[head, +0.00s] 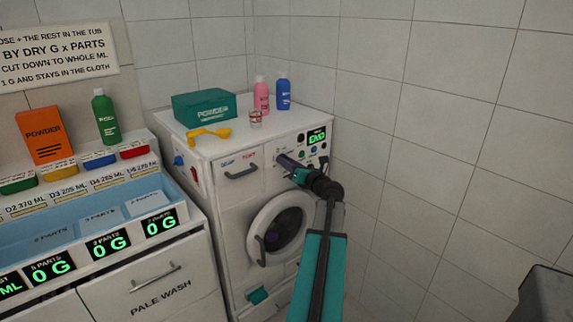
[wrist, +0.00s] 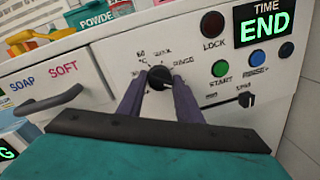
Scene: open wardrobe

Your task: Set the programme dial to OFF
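The programme dial (wrist: 160,77) is a round black knob on the washing machine's white front panel. Small labels ring it, among them a 60 mark; the OFF mark cannot be made out. In the wrist view the two purple fingers of my gripper (wrist: 159,84) stand apart, one on each side of the dial, tips at its edges. Whether they touch it cannot be told. In the head view my gripper (head: 281,158) is at the panel and covers the dial. The display (wrist: 264,22) reads END in green.
The SOAP and SOFT drawer handle (wrist: 50,104) juts out at left. Bottles and a teal powder box (head: 205,107) stand on top.

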